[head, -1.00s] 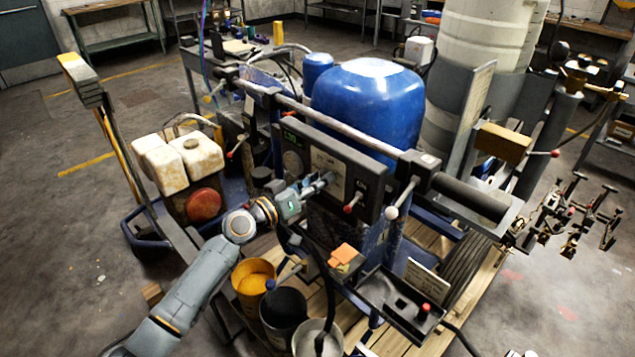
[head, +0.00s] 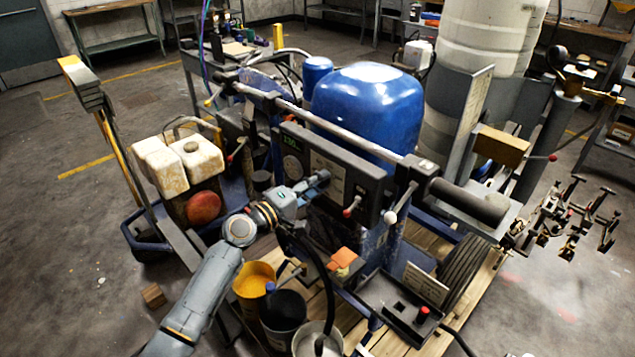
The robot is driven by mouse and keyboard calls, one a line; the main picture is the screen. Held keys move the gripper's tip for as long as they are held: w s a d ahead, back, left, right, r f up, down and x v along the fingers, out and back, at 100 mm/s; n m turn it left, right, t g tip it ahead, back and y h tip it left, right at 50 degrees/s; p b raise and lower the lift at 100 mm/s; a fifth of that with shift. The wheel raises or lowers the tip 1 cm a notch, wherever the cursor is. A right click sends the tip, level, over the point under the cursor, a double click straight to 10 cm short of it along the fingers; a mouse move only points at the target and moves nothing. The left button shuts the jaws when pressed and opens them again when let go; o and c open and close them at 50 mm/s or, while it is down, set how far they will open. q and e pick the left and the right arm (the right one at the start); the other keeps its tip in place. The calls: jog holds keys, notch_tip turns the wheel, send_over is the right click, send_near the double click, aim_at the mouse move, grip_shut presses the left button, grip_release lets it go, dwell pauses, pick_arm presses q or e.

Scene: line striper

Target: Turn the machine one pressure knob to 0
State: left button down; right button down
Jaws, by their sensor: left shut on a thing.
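The line striper's dark control panel (head: 340,165) faces me in the middle of the head view. It carries a small green display (head: 290,143), too small to read surely, a round gauge (head: 293,168) and a pale label plate (head: 327,172). My left gripper (head: 319,181) reaches in from the lower left to the panel's lower left part, at the lower edge of the label plate. It is shut on a small part there, apparently the pressure knob, which its fingers mostly hide. The knob's pointer and setting cannot be seen. My right gripper is not in view.
A red-tipped lever (head: 348,211) and a white-knobbed lever (head: 390,215) stick out right of the gripper. A blue tank (head: 370,105) stands behind the panel. A yellow bucket (head: 253,285) and a black bucket (head: 283,315) stand below the arm. Open floor lies left.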

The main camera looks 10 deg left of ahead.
pick_arm(q)
jog(key=shift+a+n+p, duration=0.1)
jog(key=shift+n+p, duration=3.65)
jog(key=shift+n, duration=4.15)
jog(key=c, duration=1)
grip_release()
jog(key=v, duration=1.2)
